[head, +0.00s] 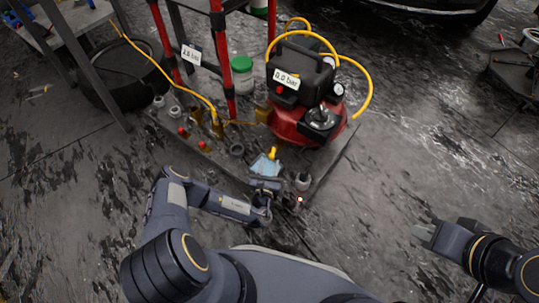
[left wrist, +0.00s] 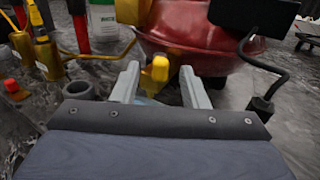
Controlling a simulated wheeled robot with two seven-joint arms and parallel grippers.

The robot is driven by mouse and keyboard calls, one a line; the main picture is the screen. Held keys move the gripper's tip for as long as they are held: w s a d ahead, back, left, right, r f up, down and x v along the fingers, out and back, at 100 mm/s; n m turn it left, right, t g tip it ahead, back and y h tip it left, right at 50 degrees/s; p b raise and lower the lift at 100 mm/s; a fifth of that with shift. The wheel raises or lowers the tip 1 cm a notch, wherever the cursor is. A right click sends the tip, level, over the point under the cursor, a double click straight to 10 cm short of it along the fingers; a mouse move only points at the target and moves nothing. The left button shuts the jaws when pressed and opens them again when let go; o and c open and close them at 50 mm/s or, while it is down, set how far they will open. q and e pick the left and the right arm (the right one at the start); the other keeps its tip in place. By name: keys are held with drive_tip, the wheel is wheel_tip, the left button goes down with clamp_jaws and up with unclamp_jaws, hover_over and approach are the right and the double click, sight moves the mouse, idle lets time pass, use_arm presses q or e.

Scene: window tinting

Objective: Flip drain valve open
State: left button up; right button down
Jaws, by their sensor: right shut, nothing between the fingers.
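The drain valve is a small yellow handle (head: 272,153) at the lower front of the red compressor tank (head: 287,131). My left gripper (head: 266,174) is just in front of it, low over the shelf. In the left wrist view the yellow valve handle (left wrist: 157,70) shows in the gap between the two grey fingertips (left wrist: 160,84). The fingers are apart, and I cannot tell if either touches the valve. My right gripper (head: 424,234) is shut and empty, off to the right over the floor.
The compressor's black top (head: 300,70) has a "0.0 bar" label and a yellow hose (head: 369,88). Brass and red-capped fittings (head: 203,146) stand left on the platform (head: 170,122). A green-lidded jar (head: 241,78) is behind. Red posts rise at left. Floor at right is mostly clear.

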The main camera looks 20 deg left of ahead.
sight(271, 157)
use_arm(q)
drive_tip(key=w, duration=0.1)
drive_tip(key=w+b, duration=0.1)
drive_tip(key=w, duration=0.1)
drive_tip(key=w+b, duration=0.1)
drive_tip(key=w, duration=0.1)
drive_tip(key=shift+w+a, duration=0.2)
drive_tip(key=shift+a, duration=0.05)
drive_tip(key=shift+w, duration=0.65)
drive_tip(key=shift+r, duration=0.1)
